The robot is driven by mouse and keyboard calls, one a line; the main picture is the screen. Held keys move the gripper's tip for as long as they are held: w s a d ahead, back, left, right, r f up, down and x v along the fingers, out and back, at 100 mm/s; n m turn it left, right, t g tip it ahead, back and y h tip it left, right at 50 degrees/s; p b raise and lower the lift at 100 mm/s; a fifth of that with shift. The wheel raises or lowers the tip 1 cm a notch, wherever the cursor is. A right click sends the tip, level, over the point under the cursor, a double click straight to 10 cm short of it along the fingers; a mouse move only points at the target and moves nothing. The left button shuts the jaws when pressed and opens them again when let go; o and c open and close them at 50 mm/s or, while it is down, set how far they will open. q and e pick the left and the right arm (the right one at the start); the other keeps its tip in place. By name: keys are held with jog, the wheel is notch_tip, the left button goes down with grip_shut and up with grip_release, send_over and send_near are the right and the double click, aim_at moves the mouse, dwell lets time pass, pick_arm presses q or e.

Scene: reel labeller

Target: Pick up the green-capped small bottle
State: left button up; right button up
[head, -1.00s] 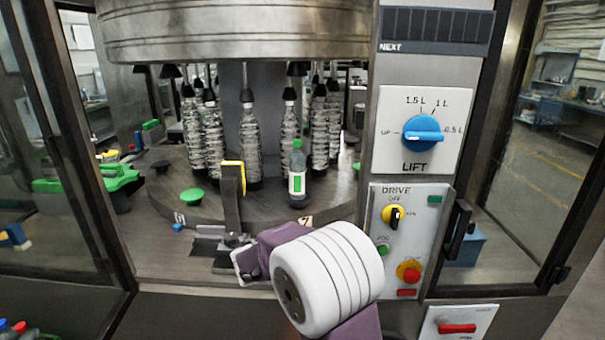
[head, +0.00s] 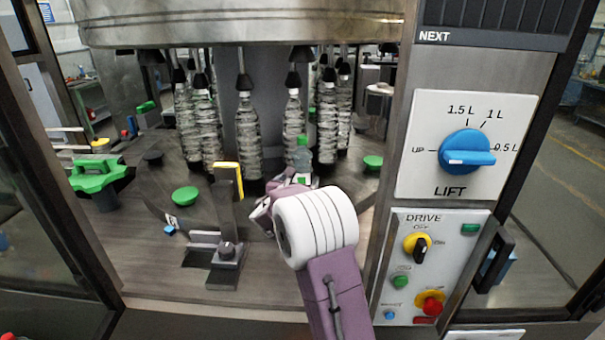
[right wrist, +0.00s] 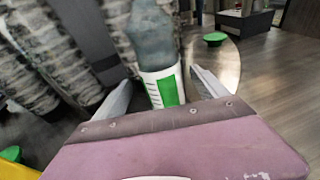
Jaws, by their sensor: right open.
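The small bottle (head: 302,158) stands upright on the round metal table, with a green cap and a white and green label. In the head view my right arm hides its lower part. In the right wrist view the bottle (right wrist: 157,60) stands between the two fingers of my right gripper (right wrist: 158,88), its cap out of the picture. The right gripper is open, with a finger on each side of the bottle; I cannot tell whether either touches it. In the head view the right gripper (head: 275,198) is partly hidden behind my white wrist. My left gripper is not in view.
Several tall clear bottles (head: 246,135) hang under black holders behind the small bottle. A post with a yellow pad (head: 228,180) stands left of my gripper. Green discs (head: 186,196) sit on the round table (head: 165,190). The control panel (head: 440,265) is close on the right.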

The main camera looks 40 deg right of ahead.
aim_at(302, 162)
jog(key=shift+w+d+r+p, duration=0.25)
jog(key=shift+d+p, duration=0.15)
jog(key=shift+d, duration=0.2)
jog(key=shift+w+d, duration=0.2)
jog(key=shift+d, duration=0.1)
jog(key=shift+w+d+f, duration=0.1)
jog(key=shift+w+d, duration=0.1)
jog(key=shift+d, duration=0.1)
jog(key=shift+w+d+f, duration=0.25)
jog(key=shift+f, duration=0.05)
jog(key=shift+s+a+r, duration=0.1)
jog(key=shift+r, duration=0.05)
jog(key=c, duration=1.7)
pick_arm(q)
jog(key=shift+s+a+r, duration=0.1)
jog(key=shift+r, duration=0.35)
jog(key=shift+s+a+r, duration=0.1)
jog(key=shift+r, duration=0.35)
pick_arm(e)
grip_shut()
jog(key=shift+r, duration=0.1)
